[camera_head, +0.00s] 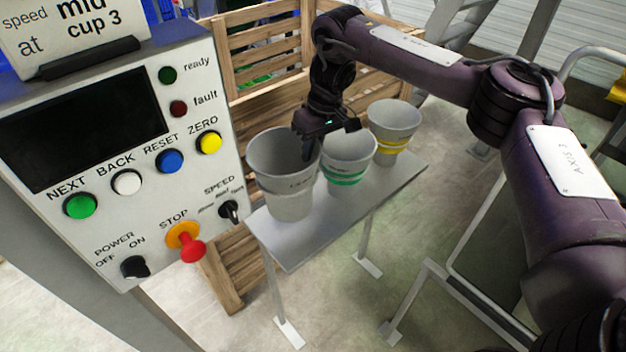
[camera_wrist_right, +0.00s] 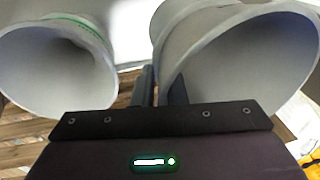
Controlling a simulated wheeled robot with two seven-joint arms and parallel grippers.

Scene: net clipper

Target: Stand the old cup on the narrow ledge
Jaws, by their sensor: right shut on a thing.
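Three cups form a row over a narrow grey ledge (camera_head: 297,247) on thin legs. The middle cup (camera_head: 345,181) has green bands; the far cup (camera_head: 392,143) has a yellow band. My right gripper (camera_head: 308,148) points down, shut on the right rim of the plain cup. In the right wrist view the plain cup's wall (camera_wrist_right: 235,60) runs between the fingers, and the green-banded cup (camera_wrist_right: 60,75) is beside them. Which cup is old is not marked. My left gripper is out of view.
A control panel (camera_head: 115,215) with buttons and a red-orange stop knob stands close on the left. A sign (camera_head: 75,35) on it reads "speed mid at cup 3". A wooden crate (camera_head: 265,45) is behind the cups. Pale rails (camera_head: 440,275) stand at the right.

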